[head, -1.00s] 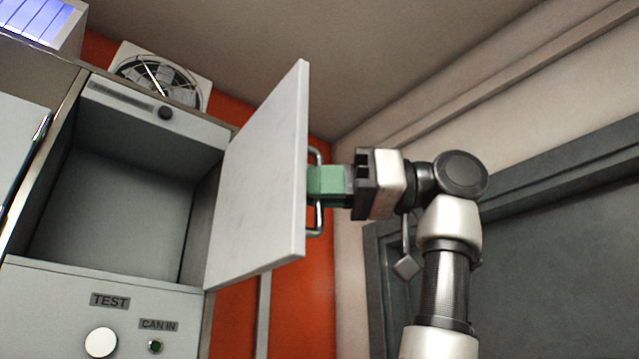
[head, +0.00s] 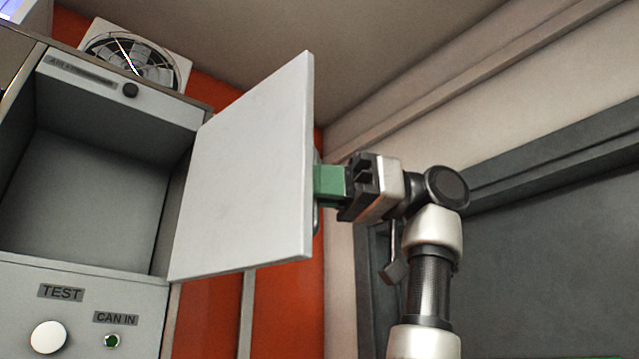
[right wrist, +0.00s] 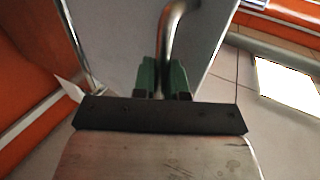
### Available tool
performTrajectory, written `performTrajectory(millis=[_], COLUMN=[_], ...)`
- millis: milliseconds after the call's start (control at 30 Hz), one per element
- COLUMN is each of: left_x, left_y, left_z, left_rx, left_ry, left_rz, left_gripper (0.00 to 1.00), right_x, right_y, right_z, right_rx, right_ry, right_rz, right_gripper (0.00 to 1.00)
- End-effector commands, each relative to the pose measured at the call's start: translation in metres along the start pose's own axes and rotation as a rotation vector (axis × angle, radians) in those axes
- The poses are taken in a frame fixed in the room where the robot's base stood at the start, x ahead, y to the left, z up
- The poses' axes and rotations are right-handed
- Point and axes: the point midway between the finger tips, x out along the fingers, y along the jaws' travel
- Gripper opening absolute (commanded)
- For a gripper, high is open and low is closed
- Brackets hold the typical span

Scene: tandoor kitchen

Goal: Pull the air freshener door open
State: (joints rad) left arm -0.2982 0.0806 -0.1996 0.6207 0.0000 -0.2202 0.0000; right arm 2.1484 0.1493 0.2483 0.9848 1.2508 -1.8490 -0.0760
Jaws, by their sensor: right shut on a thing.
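The air freshener door (head: 250,165) is a pale grey panel standing wide open on the right side of its cabinet (head: 85,170), whose inside shows empty. My right gripper (head: 328,184) is at the door's outer edge, on the far face. In the right wrist view its green fingers (right wrist: 163,80) are shut on the metal handle (right wrist: 172,25), which passes between them. In the head view the handle is mostly hidden behind the door edge and the fingers. My left gripper is in neither view.
A control panel below the opening has a white knob (head: 48,337) and a green button (head: 112,341). A fan (head: 130,58) sits on top behind the cabinet. An orange wall is behind the door, and a dark grey door frame (head: 540,240) stands at right.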

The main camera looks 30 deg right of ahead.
Motion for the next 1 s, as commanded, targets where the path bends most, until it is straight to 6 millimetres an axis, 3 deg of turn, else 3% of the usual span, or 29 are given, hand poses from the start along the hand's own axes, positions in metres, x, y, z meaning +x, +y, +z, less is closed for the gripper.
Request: performTrajectory(millis=[33,67,200,567,1000], left_x=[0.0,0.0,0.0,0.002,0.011], left_y=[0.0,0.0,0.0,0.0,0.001], left_z=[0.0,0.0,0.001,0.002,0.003], left_rx=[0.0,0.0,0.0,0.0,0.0], left_ry=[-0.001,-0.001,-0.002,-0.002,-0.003], left_rz=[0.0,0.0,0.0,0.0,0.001], left_gripper=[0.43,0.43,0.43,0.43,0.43], right_x=[0.001,0.001,0.001,-0.008,-0.088], right_y=[0.001,0.001,0.0,0.0,0.0], right_z=[-0.001,-0.001,-0.001,0.0,-0.001], right_rx=[0.007,0.007,0.004,0.002,0.004], right_ry=[0.0,0.0,0.0,0.0,0.001], right_rz=[0.001,0.001,0.001,0.003,0.002], right_gripper=[0.0,0.17,0.36,0.36,0.36])
